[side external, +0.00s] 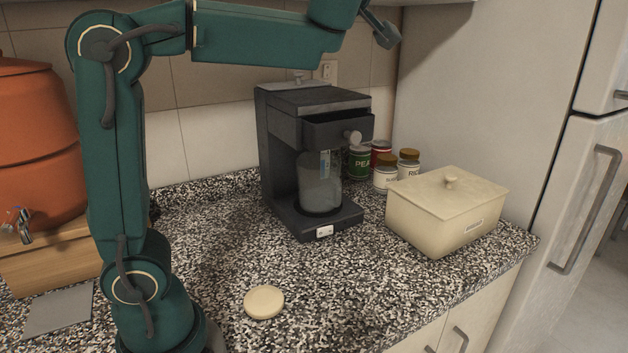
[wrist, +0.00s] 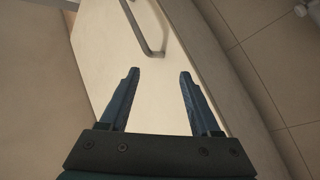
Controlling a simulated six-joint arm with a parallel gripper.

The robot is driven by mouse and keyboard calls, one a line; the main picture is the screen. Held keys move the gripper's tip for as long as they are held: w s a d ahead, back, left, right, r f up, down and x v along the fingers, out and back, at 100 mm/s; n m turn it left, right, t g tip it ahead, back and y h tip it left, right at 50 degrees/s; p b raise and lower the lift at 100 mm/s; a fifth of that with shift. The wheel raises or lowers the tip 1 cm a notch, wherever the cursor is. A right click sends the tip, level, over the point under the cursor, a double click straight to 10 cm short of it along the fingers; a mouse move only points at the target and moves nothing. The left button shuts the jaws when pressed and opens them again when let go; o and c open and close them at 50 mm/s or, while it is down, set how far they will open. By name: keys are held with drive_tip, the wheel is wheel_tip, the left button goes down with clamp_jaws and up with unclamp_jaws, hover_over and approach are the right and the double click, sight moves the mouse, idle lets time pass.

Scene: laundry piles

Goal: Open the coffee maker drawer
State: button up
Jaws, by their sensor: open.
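The black coffee maker (side external: 283,125) stands upright on the counter near the back wall. Its drawer (side external: 325,133) is at the upper front, with a round light knob (side external: 352,137). The drawer front sticks out from the body, and a dark gap shows along its top. A glass jug (side external: 320,185) sits below it. My gripper (side external: 384,30) is above and to the right of the coffee maker, apart from the knob. In the wrist view my gripper (wrist: 158,76) has its two fingers spread with nothing between them. The coffee maker is not in the wrist view.
Several cans and jars (side external: 384,175) stand right of the coffee maker, beside a cream lidded box (side external: 445,215). A round beige lid (side external: 264,302) lies on the front counter. An orange container (side external: 40,150) is at left. The fridge (side external: 490,80) bounds the right.

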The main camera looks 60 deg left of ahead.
drive_tip(key=shift+s+d+r+m+t, duration=0.15)
drive_tip(key=shift+s+r+m+t, duration=0.15)
drive_tip(key=shift+s+r, duration=0.15)
drive_tip(key=shift+w, duration=0.1)
drive_tip(key=n+g+y, duration=0.1)
drive_tip(key=n+g, duration=0.2)
drive_tip(key=g, duration=0.5)
hover_over(356, 139)
drive_tip(key=w+d, duration=0.2)
drive_tip(key=w, duration=0.1)
wheel_tip(356, 139, down, 13)
drive_tip(key=s+d+f+n+g, duration=0.1)
drive_tip(key=d+f+g, duration=0.15)
drive_tip(key=f, duration=0.55)
drive_tip(key=s+d+f+g, duration=0.2)
drive_tip(key=f+g, duration=0.2)
drive_tip(key=f, duration=0.4)
drive_tip(key=shift+y, duration=0.3)
drive_tip(key=shift+a+r, duration=0.2)
drive_tip(key=shift+a, duration=2.55)
clamp_jaws()
drive_tip(key=shift+d, duration=0.1)
